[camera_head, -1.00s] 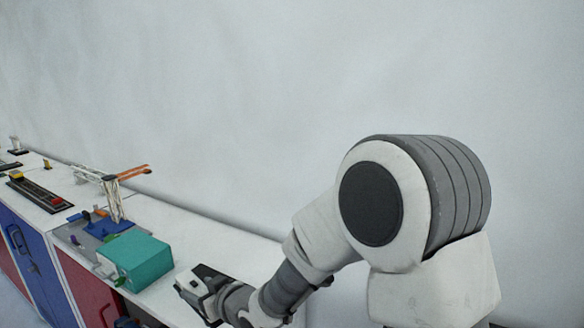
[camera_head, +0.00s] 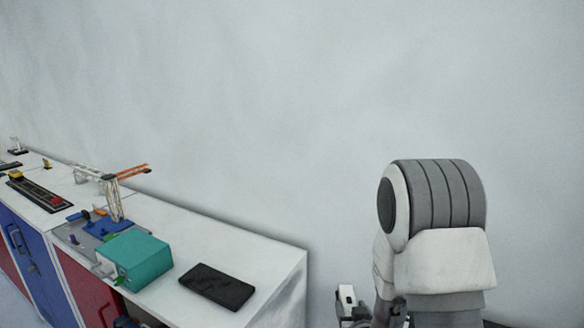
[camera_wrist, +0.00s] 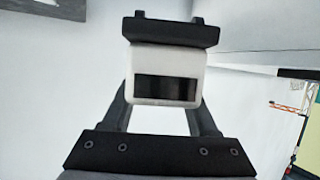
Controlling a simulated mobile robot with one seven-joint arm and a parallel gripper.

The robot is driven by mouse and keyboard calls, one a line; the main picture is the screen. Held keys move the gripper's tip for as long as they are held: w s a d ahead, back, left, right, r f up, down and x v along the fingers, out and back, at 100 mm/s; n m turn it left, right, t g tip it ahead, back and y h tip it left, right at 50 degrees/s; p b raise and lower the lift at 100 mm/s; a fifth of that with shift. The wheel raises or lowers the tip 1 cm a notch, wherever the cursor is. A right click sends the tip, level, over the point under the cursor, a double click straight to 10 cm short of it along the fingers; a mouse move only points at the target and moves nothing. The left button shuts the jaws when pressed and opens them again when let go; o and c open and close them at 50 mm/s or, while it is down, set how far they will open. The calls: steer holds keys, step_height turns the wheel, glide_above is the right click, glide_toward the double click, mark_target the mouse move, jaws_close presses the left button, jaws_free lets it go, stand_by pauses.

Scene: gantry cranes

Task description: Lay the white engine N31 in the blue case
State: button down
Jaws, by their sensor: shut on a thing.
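In the wrist view my gripper (camera_wrist: 162,92) is shut on a white block with rounded corners and a dark rectangular window, seemingly the white engine (camera_wrist: 187,58). Black jaw parts show above and below it. No N31 mark can be read. In the head view my gripper (camera_head: 347,306) is low, right of the counter's end and partly cut off by the lower edge. I cannot clearly make out a blue case; a small dark-blue thing (camera_head: 126,322) shows only in part at the bottom edge, under the counter.
The white counter (camera_head: 255,262) ends at the right. A black flat tray (camera_head: 217,287) lies near that end, beside a teal box (camera_head: 134,261). A white and orange crane (camera_head: 115,190) stands behind, on a blue base. Blue (camera_head: 30,258) and red (camera_head: 85,292) cabinet fronts are below.

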steer(key=shift+a+f+b, duration=0.15)
steer(key=shift+f+b, duration=1.05)
steer(key=shift+f, duration=0.3)
steer(key=shift+s, duration=0.1)
